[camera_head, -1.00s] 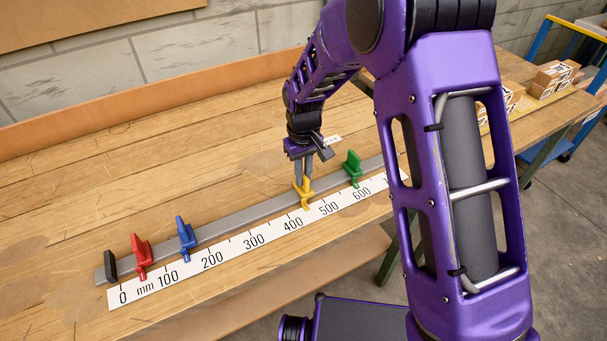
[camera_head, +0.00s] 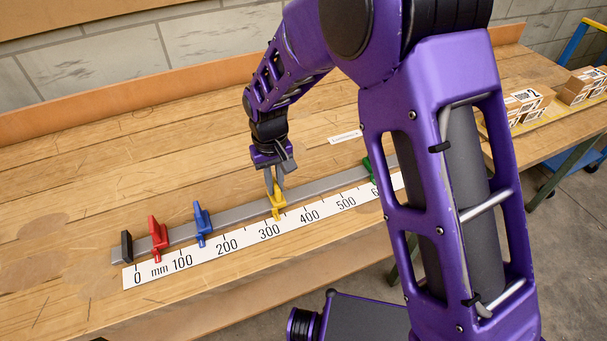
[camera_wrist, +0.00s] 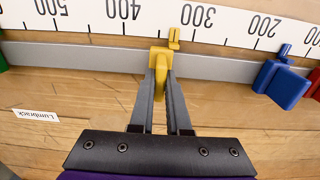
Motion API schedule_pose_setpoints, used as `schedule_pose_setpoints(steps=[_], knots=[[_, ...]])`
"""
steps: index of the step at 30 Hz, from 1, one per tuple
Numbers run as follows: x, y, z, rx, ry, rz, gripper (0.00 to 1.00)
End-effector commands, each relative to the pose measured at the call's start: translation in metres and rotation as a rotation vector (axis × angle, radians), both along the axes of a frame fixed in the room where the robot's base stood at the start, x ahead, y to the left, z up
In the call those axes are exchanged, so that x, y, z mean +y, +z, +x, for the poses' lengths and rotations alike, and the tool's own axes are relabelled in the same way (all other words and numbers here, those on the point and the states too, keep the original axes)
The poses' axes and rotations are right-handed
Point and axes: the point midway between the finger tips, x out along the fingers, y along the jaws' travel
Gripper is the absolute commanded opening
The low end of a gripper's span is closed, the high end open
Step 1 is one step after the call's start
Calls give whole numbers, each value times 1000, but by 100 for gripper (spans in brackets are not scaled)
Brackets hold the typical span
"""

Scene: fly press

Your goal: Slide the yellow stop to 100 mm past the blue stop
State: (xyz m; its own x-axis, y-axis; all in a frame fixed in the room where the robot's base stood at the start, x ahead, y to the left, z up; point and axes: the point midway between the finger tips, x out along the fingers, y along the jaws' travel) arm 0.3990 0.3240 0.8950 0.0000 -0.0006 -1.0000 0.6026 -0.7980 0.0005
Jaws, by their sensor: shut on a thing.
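The yellow stop (camera_head: 276,203) sits on the grey rail (camera_head: 240,211), its pointer a little past the 300 mark on the scale (camera_head: 205,255). The wrist view also shows the yellow stop (camera_wrist: 159,58), with its pointer between 300 and 400. My gripper (camera_head: 274,187) is shut on the yellow stop from above; its fingers (camera_wrist: 160,85) lie on either side of the stop's upright part. The blue stop (camera_head: 202,221) is to the left on the rail, pointing roughly midway between 100 and 200; it also shows in the wrist view (camera_wrist: 281,82).
The red stop (camera_head: 157,234) is left of the blue stop, near the black end block (camera_head: 127,245). The green stop (camera_head: 369,169) is to the right, partly hidden by my arm. Bare rail lies between yellow and blue. Boxes (camera_head: 525,103) stand far right.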

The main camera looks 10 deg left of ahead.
Motion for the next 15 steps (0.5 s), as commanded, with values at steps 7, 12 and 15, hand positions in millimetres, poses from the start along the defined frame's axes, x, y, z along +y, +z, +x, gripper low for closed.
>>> schedule_pose_setpoints(steps=[7,12,15], knots=[[45,0,-33,0,4,2,0],[59,0,-44,1,1,1,0],[62,0,-47,1,0,1,0]])
